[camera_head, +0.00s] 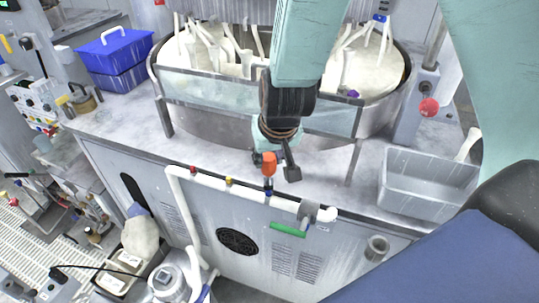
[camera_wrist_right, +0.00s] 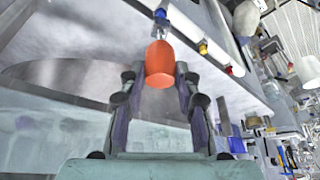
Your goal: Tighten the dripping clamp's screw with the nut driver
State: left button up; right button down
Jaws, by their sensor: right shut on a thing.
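My right gripper (camera_head: 278,168) is shut on the orange handle of the nut driver (camera_head: 268,160), in front of the bench edge. In the wrist view the gripper (camera_wrist_right: 162,80) has its fingers on both sides of the nut driver's handle (camera_wrist_right: 159,62), and the metal shank points away. A white hose (camera_head: 210,178) along the bench front carries a red-marked clamp (camera_head: 193,169), a yellow-marked clamp (camera_head: 228,181) and a blue-marked clamp (camera_head: 268,193). The driver's tip is at or close above the blue-marked clamp; contact cannot be told. No drip shows clearly. My left gripper is out of view.
A polishing basin (camera_head: 330,122) with clear guards stands behind the gripper. A grey bin (camera_head: 427,190) is at the right of the bench, a blue case (camera_head: 115,60) at the back left. A green-handled valve (camera_head: 288,230) hangs below the hose's right end.

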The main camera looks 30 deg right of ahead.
jog(key=shift+w, duration=0.15)
jog(key=shift+s, duration=0.25)
jog(key=shift+s, duration=0.1)
jog(key=shift+w, duration=0.2)
jog(key=shift+s+f+b, duration=0.2)
jog(key=shift+f+b, duration=0.05)
jog(key=shift+b, duration=0.2)
jog(key=shift+f, duration=0.2)
jog(key=shift+w+f+b, duration=0.15)
jog(key=shift+f+b, duration=0.15)
jog(key=shift+b, duration=0.15)
jog(key=shift+r, duration=0.2)
